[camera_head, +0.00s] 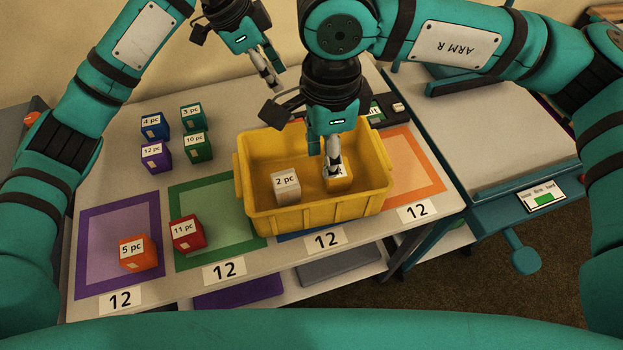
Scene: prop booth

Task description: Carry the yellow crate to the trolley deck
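The yellow crate (310,214) stands upright on the table, overlapping the green mat and mostly covering a blue one. Inside it are a white box marked "2 pc" (286,185) and a yellow box (340,181). My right gripper (334,170) reaches down into the crate, its fingertips at the yellow box; whether they grip it is hidden. My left gripper (270,80) hangs behind the crate, apart from it, with nothing visible in its fingers; their opening is unclear. The trolley deck (480,135), a pale flat surface in a teal frame, is at the right, bare where visible.
Small boxes, blue (155,124), purple (156,157) and green (197,147), stand at the left back. An orange box (138,253) is on the purple mat (93,240); a red box (187,232) is on the green mat (225,258). The orange mat (425,170) is clear.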

